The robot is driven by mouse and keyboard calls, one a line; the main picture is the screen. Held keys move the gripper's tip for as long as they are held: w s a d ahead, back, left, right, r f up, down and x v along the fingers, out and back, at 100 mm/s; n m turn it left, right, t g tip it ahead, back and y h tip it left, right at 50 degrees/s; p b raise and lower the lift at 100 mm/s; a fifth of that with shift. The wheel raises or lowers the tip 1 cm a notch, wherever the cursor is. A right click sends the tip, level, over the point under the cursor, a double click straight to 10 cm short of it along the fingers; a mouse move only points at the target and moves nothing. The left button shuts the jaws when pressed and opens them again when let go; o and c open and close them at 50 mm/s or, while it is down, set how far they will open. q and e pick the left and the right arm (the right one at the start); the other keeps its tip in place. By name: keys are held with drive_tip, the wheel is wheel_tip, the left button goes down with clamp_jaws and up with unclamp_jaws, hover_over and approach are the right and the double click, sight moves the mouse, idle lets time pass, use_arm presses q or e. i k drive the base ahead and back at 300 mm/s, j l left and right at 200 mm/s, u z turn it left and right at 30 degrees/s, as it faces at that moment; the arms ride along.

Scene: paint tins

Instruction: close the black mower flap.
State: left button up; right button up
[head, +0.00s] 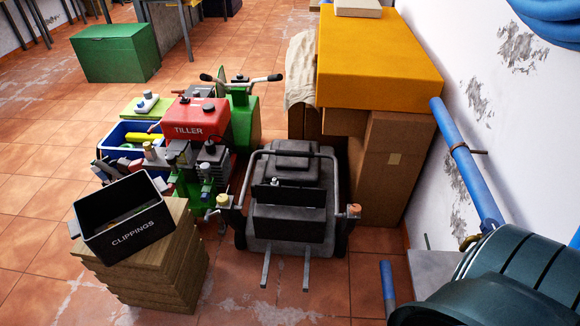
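A black mower (290,165) stands on the floor at the middle, with a grey tubular handle frame (333,165) around it. A thin dark panel (300,195), which looks like the flap, stands raised across the mower's middle, with a small pale knob near its left part. In front of it is a dark block-like part (288,224). The dark tones blend, so the flap's exact angle and hinge are hard to tell. Neither of my grippers is in view.
A black CLIPPINGS bin (125,222) sits on stacked boards (150,270) at left. Behind it are a red tiller (190,118) and a blue crate (125,135). Brown boxes (390,180) and a dark green ribbed container (500,275) stand at right. Floor before the mower is mostly clear.

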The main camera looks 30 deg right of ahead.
sight(310, 198)
drive_tip(key=z, duration=1.1)
